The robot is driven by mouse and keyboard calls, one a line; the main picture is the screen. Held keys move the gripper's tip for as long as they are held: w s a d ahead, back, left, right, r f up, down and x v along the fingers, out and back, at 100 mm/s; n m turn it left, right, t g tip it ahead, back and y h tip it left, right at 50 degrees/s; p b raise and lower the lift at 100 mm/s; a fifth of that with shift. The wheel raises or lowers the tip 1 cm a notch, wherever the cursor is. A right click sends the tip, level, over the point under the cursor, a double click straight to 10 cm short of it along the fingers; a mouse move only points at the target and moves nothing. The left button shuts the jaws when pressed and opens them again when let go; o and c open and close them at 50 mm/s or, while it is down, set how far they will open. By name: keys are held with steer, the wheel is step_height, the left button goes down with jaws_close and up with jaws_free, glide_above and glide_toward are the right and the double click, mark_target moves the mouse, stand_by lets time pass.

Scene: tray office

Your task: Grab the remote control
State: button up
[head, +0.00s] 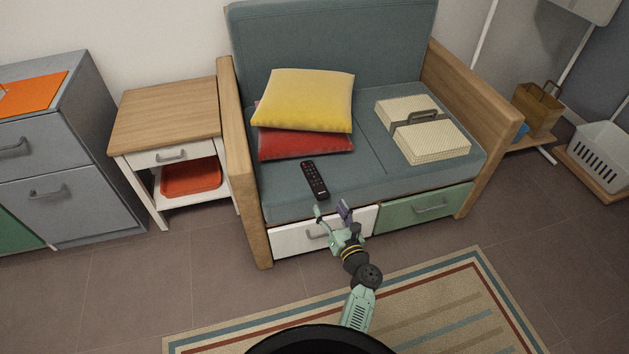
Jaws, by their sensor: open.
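The black remote control (314,180) lies on the blue-grey seat of the sofa (362,165), close to its front edge. It is in front of the stacked cushions, with its buttons facing up. My gripper (331,212) is open and empty. In the head view it appears just below the remote, by the sofa's front edge, with its fingertips pointing toward the seat. A gap shows between the fingertips and the remote. How high the gripper is relative to the seat I cannot tell exactly.
A yellow cushion (304,98) rests on a red cushion (300,144) behind the remote. A cream box with a handle (435,139) lies on the right of the seat. Wooden armrests (245,170) bound the sofa. A side table (169,112) stands left; a striped rug (440,305) lies in front.

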mark_target(325, 199)
steer(key=b+x, duration=0.1)
steer(key=x, duration=0.4)
steer(key=shift+r, duration=0.1)
steer(key=shift+c, duration=0.5)
steer(key=c, duration=1.2)
steer(key=shift+o, duration=0.2)
steer(key=shift+r, duration=0.15)
